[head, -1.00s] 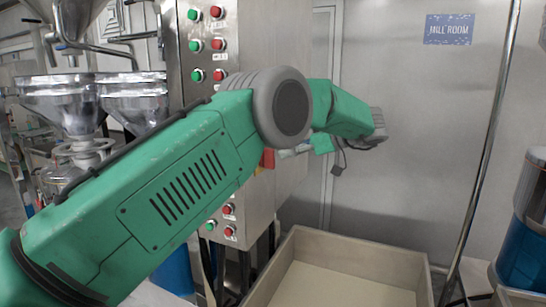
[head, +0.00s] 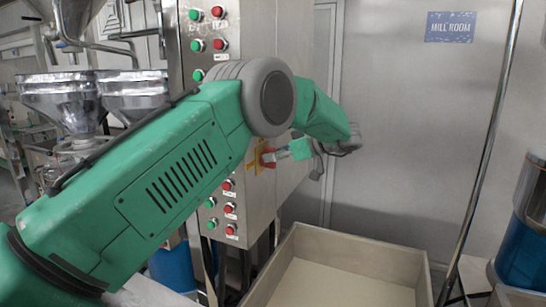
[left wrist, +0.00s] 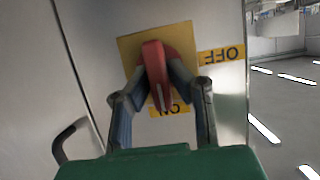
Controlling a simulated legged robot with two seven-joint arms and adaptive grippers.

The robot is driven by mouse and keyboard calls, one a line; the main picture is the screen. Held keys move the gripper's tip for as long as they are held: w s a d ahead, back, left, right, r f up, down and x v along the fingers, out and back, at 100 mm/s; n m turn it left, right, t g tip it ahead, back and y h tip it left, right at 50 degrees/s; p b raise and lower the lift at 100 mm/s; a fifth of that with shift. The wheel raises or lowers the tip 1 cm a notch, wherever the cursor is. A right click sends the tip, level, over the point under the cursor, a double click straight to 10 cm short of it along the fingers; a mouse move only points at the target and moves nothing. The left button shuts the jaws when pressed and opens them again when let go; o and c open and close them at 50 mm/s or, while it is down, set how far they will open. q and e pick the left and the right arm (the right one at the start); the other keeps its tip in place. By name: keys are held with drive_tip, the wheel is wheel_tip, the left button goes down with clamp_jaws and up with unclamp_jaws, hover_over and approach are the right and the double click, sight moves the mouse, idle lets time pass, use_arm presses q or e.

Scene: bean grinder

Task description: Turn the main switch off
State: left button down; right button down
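The main switch has a red handle (left wrist: 156,68) on a yellow plate (left wrist: 128,48). The handle runs down the picture toward the ON label (left wrist: 170,110); the OFF label (left wrist: 220,54) is to its right. Both labels appear upside down in the left wrist view. In the head view the red switch (head: 268,157) is on the side of the steel cabinet. My left gripper (left wrist: 160,78) has a finger on each side of the handle, with gaps beside its lower end. Contact near the fingertips is hard to tell. The left gripper (head: 288,153) also shows in the head view, pointing left at the switch.
The steel cabinet (head: 255,50) carries red and green buttons, partly behind my left arm. A bin with a pale floor (head: 345,285) stands below right. A bent metal handle (left wrist: 70,135) is on the panel. A blue container (head: 525,250) is at far right.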

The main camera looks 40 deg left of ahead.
use_arm(q)
drive_tip(key=shift+r, duration=0.1)
drive_tip(key=shift+n+t+b, duration=0.5)
drive_tip(key=shift+b, duration=0.35)
drive_tip(key=n+t+b, duration=0.1)
drive_tip(key=b, duration=0.2)
drive_tip(key=n+t+y+b, duration=0.1)
drive_tip(key=n+b, duration=0.1)
drive_tip(key=b, duration=0.1)
drive_tip(key=f+n+t+y+b, duration=0.1)
drive_tip(key=n+b, duration=0.1)
drive_tip(key=b, duration=0.1)
drive_tip(key=shift+s+d, duration=0.15)
drive_tip(key=shift+s, duration=0.2)
drive_tip(key=n+y+b, duration=0.1)
drive_tip(key=n+b, duration=0.1)
drive_tip(key=b, duration=0.2)
drive_tip(key=n+t+b, duration=0.1)
drive_tip(key=n+b, duration=0.1)
drive_tip(key=b, duration=0.2)
drive_tip(key=f+n+y+b, duration=0.1)
drive_tip(key=n+b, duration=0.1)
drive_tip(key=b, duration=0.2)
drive_tip(key=shift+s+d+t+y, duration=0.1)
drive_tip(key=shift+s+t+y, duration=0.05)
drive_tip(key=shift+t+y, duration=0.2)
drive_tip(key=shift+n+y+b, duration=0.25)
drive_tip(key=shift+n+b, duration=0.45)
drive_tip(key=shift+b, duration=0.4)
